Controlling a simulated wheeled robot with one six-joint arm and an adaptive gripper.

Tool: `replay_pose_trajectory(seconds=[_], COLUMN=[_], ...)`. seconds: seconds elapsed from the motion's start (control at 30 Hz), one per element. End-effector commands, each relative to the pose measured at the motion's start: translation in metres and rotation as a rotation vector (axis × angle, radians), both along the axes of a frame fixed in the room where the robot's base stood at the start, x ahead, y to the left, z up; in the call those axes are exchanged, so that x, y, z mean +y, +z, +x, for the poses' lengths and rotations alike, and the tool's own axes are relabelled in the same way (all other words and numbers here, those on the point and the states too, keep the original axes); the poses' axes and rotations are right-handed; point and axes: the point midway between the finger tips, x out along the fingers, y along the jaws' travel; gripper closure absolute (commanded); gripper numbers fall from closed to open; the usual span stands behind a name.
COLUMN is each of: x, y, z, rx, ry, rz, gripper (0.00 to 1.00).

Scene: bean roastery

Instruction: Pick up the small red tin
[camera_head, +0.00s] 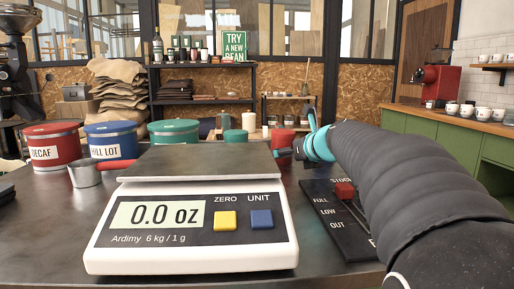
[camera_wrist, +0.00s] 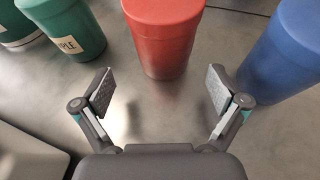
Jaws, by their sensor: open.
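The small red tin (camera_wrist: 163,42) stands upright at the top middle of the wrist view, ahead of my gripper (camera_wrist: 160,92). The gripper is open and empty, its two fingers spread wide with bare metal table between them. The tin is beyond the fingertips, roughly centred on the gap and not between the fingers. In the head view the tin (camera_head: 283,137) shows just past the scale's far right corner, partly hidden by my gripper (camera_head: 284,156).
A blue tin (camera_wrist: 288,48) stands right of the red one, and a green tin (camera_wrist: 70,27) left. The scale (camera_head: 190,240) reads 0.0 oz. A black stock board (camera_head: 335,222) with a red slider lies right of it.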

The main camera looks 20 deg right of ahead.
Motion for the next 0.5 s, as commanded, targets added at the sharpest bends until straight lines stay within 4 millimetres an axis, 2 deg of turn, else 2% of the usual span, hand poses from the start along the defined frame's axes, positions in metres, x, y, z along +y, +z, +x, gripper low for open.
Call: replay_pose_trajectory(seconds=[0.27, 0.5], x=[0.002, 0.002], y=[-0.006, -0.015], z=[0.018, 0.049], rx=[0.0, 0.0], ry=[0.002, 0.002], rz=[0.0, 0.0], gripper=[0.03, 0.03])
